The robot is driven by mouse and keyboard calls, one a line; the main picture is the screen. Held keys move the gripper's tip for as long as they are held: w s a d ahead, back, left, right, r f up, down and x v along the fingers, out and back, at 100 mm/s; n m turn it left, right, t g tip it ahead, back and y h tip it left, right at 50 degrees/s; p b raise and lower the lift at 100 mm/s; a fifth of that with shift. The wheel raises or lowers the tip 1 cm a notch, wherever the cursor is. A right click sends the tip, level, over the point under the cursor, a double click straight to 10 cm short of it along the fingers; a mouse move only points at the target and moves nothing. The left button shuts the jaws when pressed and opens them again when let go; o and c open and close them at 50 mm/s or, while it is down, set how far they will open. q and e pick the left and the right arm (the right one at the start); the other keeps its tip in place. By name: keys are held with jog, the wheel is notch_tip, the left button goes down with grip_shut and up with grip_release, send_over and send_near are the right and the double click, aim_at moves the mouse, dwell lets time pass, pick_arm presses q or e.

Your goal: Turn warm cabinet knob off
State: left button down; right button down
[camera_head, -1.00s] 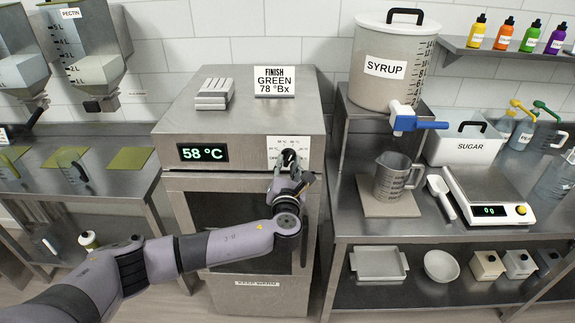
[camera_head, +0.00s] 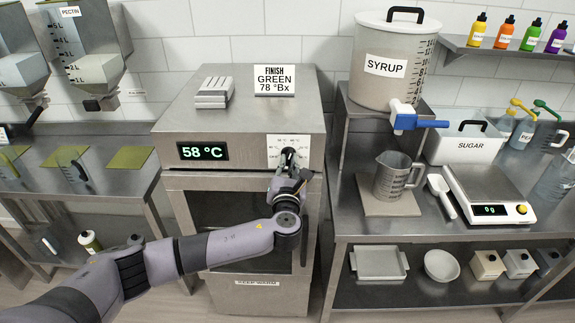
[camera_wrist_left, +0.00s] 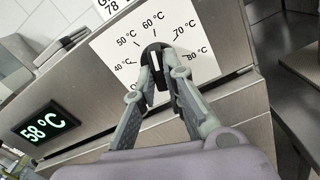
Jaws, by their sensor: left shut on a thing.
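The warm cabinet (camera_head: 245,120) stands in the middle of the head view, with a green display (camera_head: 203,151) reading 58 °C. Its black knob (camera_wrist_left: 155,58) sits on a white dial plate (camera_head: 274,151) marked 40 to 80 °C. In the left wrist view the knob's white line points up, close to the 60 °C mark. My left gripper (camera_wrist_left: 158,75) is shut on the knob, one finger on each side. In the head view the left gripper (camera_head: 289,168) partly covers the knob and the dial. My right gripper is not in view.
A steel table at right holds a measuring jug (camera_head: 392,177), a scale (camera_head: 490,190) and a sugar box (camera_head: 466,145). A syrup tank (camera_head: 392,85) with a blue tap stands on a raised shelf. A sign (camera_head: 275,81) and a white ridged block (camera_head: 214,93) rest on the cabinet.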

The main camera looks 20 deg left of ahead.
pick_arm(q)
jog(key=n+b, duration=0.1)
jog(key=n, duration=0.2)
jog(key=shift+d+f+b, duration=0.1)
jog(key=shift+f+b, duration=0.1)
jog(key=shift+b, duration=0.1)
jog(key=n+b, duration=0.3)
jog(key=n, duration=0.4)
jog(key=n+b, duration=0.4)
jog(key=n, duration=0.4)
jog(key=n+b, duration=0.4)
jog(key=n, duration=0.4)
jog(key=shift+d+r, duration=0.2)
jog(key=shift+r, duration=0.2)
jog(key=c, duration=1.7)
grip_release()
jog(key=shift+o, duration=0.2)
